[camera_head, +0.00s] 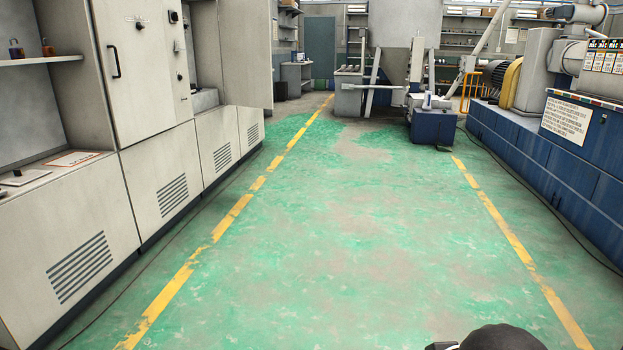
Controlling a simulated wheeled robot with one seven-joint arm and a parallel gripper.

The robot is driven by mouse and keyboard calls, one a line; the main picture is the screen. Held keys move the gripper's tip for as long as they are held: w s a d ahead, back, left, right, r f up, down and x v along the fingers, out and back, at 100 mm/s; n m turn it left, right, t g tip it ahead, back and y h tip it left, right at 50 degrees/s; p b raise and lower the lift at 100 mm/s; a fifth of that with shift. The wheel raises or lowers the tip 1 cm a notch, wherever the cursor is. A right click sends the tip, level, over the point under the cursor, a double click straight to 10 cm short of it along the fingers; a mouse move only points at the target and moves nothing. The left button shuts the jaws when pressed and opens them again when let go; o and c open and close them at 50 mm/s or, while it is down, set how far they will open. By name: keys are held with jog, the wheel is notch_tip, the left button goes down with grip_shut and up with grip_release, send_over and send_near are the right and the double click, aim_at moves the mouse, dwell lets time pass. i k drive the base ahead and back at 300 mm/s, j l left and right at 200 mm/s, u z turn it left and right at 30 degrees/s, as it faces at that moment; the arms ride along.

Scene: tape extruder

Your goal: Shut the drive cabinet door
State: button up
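A row of grey cabinets stands along the left side. One cabinet door (130,75) with a black bar handle is closed flush with the front. Beyond it, a plain grey door panel (246,52) stands swung out toward the aisle, beside an open compartment (203,98). The nearest cabinet at the far left is an open bay with a shelf (38,61), and no door shows on it. I cannot tell from labels which is the drive cabinet. My gripper is not in view; only a dark rounded part, probably of my arm, shows at the bottom edge.
The green floor (350,220) between the yellow lines is clear. A blue machine base (560,165) runs along the right. A hopper stand with a blue box (433,127) stands at the far end. A thin cable lies along the foot of the left cabinets.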

aim_at(244, 25)
jog(key=i+z, duration=0.25)
jog(key=i, duration=4.45)
jog(key=i+u, duration=0.35)
jog(key=i+l+u, duration=0.25)
jog(key=i+u, duration=0.15)
jog(key=i+l+u, duration=1.2)
jog(key=l+u, duration=0.25)
jog(key=l, duration=0.2)
jog(key=i+l+u, duration=0.15)
jog(key=l+u, duration=0.2)
jog(key=l, duration=0.25)
jog(key=l+u, duration=0.35)
jog(key=l, duration=0.2)
